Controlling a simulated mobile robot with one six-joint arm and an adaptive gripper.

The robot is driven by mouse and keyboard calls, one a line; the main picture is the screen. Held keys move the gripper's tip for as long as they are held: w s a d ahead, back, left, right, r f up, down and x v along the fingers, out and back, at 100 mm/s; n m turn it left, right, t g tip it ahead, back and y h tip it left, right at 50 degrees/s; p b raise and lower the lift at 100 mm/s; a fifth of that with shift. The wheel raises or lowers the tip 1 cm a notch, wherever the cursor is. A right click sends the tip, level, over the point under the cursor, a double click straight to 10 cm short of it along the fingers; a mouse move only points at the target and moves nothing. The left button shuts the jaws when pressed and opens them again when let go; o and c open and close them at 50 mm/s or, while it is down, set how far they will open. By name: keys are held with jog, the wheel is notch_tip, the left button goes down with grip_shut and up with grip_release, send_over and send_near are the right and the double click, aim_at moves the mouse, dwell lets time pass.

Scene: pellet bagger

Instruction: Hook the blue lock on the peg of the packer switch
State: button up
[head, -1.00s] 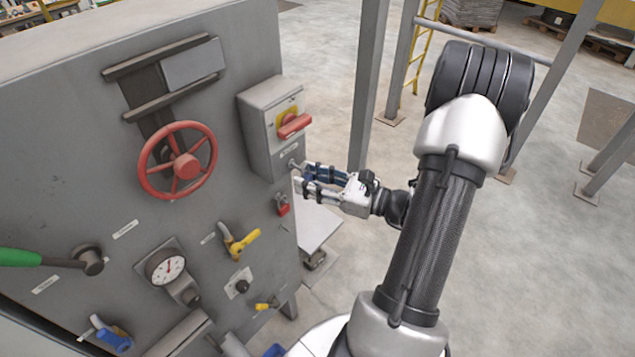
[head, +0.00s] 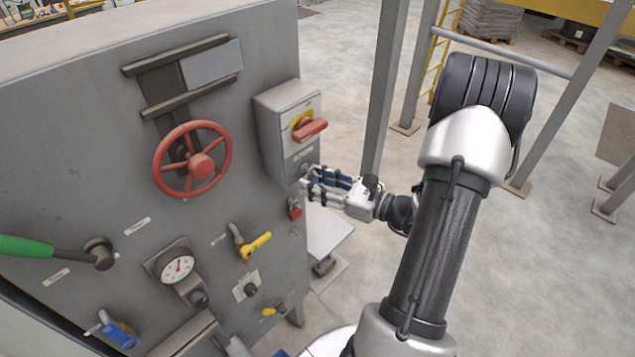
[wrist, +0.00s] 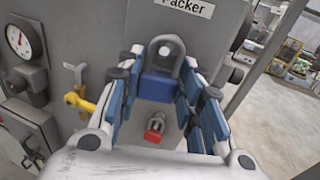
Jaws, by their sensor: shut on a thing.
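The blue lock (wrist: 158,87) is between the fingers of my gripper (wrist: 160,105) in the wrist view, its grey shackle (wrist: 180,54) pointing up and away toward the machine. In the head view my gripper (head: 312,183) is shut on it, at the lower end of the grey packer switch box (head: 284,140) with the red handle (head: 311,129). The "Packer" label (wrist: 187,7) is just beyond the shackle. A dark round shape, perhaps the peg, shows inside the shackle loop; I cannot tell whether the shackle is around it. The fingers mostly hide the lock in the head view.
A red padlock (head: 294,209) hangs on the panel just below my gripper. A yellow-handled valve (head: 256,246), a gauge (head: 176,265) and a red handwheel (head: 193,160) are to the left. A grey post (head: 386,85) stands behind to the right.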

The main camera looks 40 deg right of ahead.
jog(key=o, duration=1.1)
jog(key=shift+s, duration=0.15)
jog(key=v, duration=1.1)
jog(key=shift+s+d, duration=0.3)
jog(key=shift+s, duration=0.05)
